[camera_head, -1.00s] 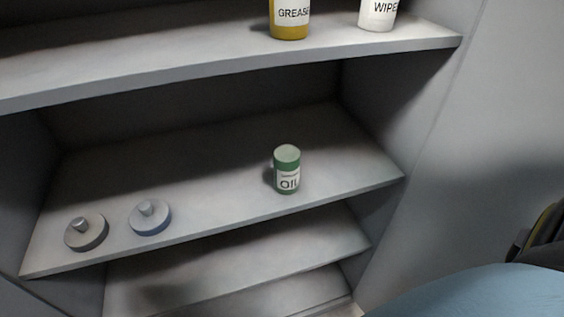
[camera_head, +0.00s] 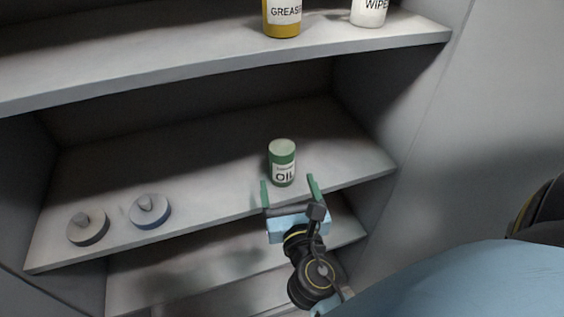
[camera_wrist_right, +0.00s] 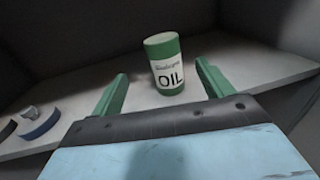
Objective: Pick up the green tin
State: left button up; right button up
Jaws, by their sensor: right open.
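The green tin (camera_head: 282,162) with a white OIL label stands upright on the middle shelf, near its front edge. My right gripper (camera_head: 290,186) is open just in front of it, its two green fingers pointing in at the shelf. In the right wrist view the tin (camera_wrist_right: 165,64) stands beyond the fingertips, between them sideways and a little nearer the right finger. The right gripper (camera_wrist_right: 162,82) is empty there, and the tin looks untouched. My left gripper is not in view.
Two round knobbed pieces (camera_head: 150,211) (camera_head: 88,227) lie at the left of the middle shelf (camera_head: 200,165). A yellow GREASE tin (camera_head: 282,18) and a white WIPES tub (camera_head: 369,12) stand on the shelf above, which overhangs. A side wall (camera_head: 375,110) closes the right.

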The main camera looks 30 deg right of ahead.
aim_at(282, 163)
jog(key=p+x, duration=0.1)
jog(key=x, duration=0.5)
jog(key=shift+w+d, duration=0.15)
jog(key=shift+w, duration=0.25)
jog(key=shift+d+p+x, duration=0.1)
jog(key=shift+p+x, duration=0.1)
jog(key=shift+x, duration=1.15)
jog(key=shift+d+p+x, duration=0.15)
jog(key=shift+p+x, duration=0.05)
jog(key=shift+x, duration=1.15)
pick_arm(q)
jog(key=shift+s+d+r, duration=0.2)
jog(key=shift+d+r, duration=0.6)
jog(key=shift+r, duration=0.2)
pick_arm(e)
jog(key=shift+s+r, duration=0.1)
jog(key=shift+r, duration=0.05)
jog(key=c, duration=1.3)
jog(key=shift+r, duration=0.1)
